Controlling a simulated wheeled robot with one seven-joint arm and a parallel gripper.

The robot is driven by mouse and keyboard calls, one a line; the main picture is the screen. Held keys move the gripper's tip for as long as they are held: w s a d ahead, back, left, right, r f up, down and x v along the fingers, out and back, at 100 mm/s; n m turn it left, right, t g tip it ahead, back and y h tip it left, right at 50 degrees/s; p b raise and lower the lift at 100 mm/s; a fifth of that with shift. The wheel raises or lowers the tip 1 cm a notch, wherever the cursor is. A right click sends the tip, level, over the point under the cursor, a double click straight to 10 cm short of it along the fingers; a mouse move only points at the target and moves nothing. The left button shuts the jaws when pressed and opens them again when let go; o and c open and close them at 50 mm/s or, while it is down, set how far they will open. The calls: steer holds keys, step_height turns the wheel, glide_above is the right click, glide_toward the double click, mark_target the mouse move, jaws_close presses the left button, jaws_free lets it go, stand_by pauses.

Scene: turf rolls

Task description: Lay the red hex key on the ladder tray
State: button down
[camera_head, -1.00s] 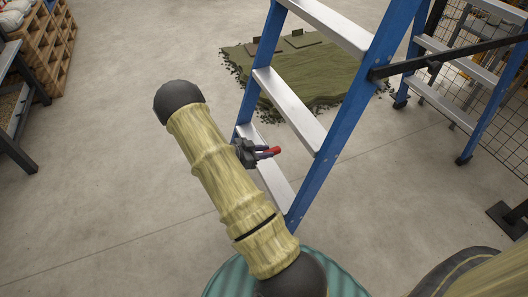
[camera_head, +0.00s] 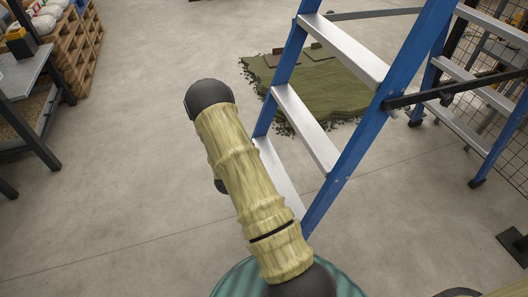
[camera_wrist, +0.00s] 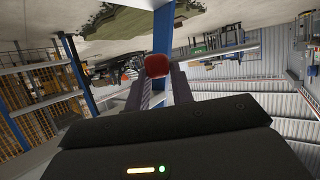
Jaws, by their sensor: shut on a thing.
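In the wrist view my gripper (camera_wrist: 160,77) is shut on a red thing, the red hex key (camera_wrist: 157,65), of which only a short blunt part shows between the fingertips. In the head view the gripper and key are hidden behind my arm; only a small dark part shows at the arm's left edge. The ladder (camera_head: 350,165) has blue rails and silver treads, and stands just right of my arm. Its top is cut off by the frame, and I cannot make out its tray. A blue rail (camera_wrist: 165,50) stands close behind the key in the wrist view.
A green turf slab (camera_head: 305,82) lies on the floor behind the ladder. A dark brace (camera_head: 450,90) and a second blue-railed frame stand to the right. A workbench (camera_head: 22,75) and wooden crates (camera_head: 75,45) are at left. The floor (camera_head: 130,170) between is clear.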

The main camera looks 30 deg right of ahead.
steer(key=a+n+t+y+p, duration=0.3)
steer(key=a+n+y, duration=0.6)
steer(key=a, duration=0.9)
steer(key=shift+w+a+r+t+y+p, duration=0.3)
steer(key=shift+w+r+t+y+p, duration=0.1)
steer(key=shift+t, duration=0.3)
steer(key=shift+f, duration=0.1)
